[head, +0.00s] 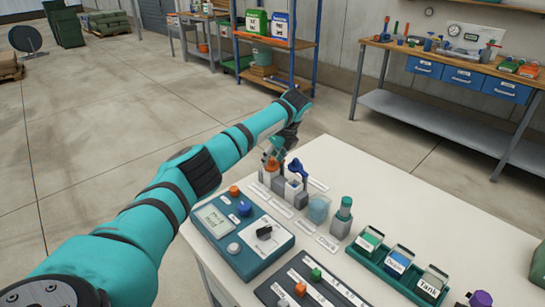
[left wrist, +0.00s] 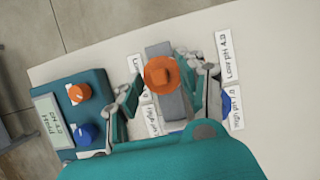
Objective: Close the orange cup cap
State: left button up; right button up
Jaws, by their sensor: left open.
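The orange cap (head: 272,163) sits over a small white cup (head: 271,176) in a grey holder near the table's left edge. In the left wrist view the round orange cap (left wrist: 161,75) with its raised centre lies between my fingers. I cannot tell whether it is fully seated. My left gripper (head: 283,147) is open and points down, a finger on each side of the cap; the wrist view shows the gripper (left wrist: 173,76) with gaps beside the cap. The neighbouring cup has a blue cap (head: 298,168) standing tilted up. My right gripper is not in view.
A teal meter box (head: 240,249) with knobs stands in front of the cups. A clear blue beaker (head: 318,208), a green-topped bottle (head: 342,217) and a green rack (head: 373,259) of labelled containers stand to the right. The white tabletop (head: 375,175) is clear behind them.

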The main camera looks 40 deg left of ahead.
pick_arm(q)
jog(key=w+v, duration=0.1)
jog(key=v, duration=1.1)
jog(key=shift+s, duration=0.45)
